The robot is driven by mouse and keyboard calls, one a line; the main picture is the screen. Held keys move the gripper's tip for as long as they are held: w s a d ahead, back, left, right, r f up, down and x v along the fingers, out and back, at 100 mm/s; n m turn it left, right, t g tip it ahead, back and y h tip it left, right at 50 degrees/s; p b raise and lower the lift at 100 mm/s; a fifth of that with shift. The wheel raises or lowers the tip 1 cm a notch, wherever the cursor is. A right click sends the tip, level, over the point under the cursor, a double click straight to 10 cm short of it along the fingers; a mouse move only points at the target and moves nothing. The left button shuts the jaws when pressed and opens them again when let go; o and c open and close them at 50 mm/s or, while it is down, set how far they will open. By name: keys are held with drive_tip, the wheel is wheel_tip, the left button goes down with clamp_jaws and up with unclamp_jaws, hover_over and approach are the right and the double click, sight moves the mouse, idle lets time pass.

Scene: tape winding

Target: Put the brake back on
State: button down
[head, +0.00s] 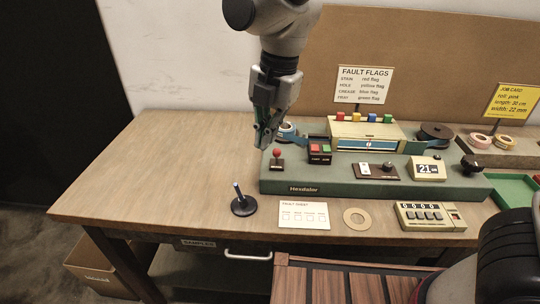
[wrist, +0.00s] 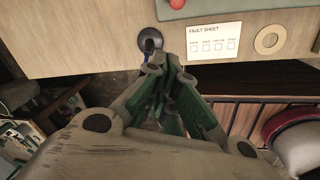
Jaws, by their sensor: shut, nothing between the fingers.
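The green winding machine (head: 330,186) stands on the wooden table. At its left end a short lever with a red knob (head: 277,152) rises from a small dark plate, probably the brake. It looks roughly upright; whether it is on or off I cannot tell. The red knob also shows at the top edge of the wrist view (wrist: 177,4). My gripper (head: 262,143) is shut and empty, pointing down, and appears just left of the red knob in the head view. In the wrist view its fingertips (wrist: 163,72) are together and apart from the knob.
A black round base with a post (head: 243,203) stands on the table left of the machine. A fault sheet (head: 304,215), a cardboard ring (head: 356,217) and a counter box (head: 430,216) lie along the front. Red and green buttons (head: 319,149) sit right of the lever. The table's left is clear.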

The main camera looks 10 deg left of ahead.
sight(277, 157)
drive_tip(key=shift+f, duration=0.1)
wheel_tip(277, 157, down, 10)
drive_tip(key=a, duration=0.1)
drive_tip(key=shift+w+d+r, duration=0.2)
drive_tip(key=shift+w+r, duration=0.05)
drive_tip(key=shift+w, duration=0.4)
drive_tip(key=shift+w+d+r, duration=0.15)
drive_tip(key=shift+w+r, duration=0.1)
drive_tip(key=shift+w, duration=0.35)
drive_tip(key=shift+w+d+r, duration=0.2)
drive_tip(key=shift+w+r, duration=0.05)
drive_tip(key=shift+w, duration=0.4)
drive_tip(key=shift+w+r+g, duration=0.2)
drive_tip(key=shift+g, duration=0.1)
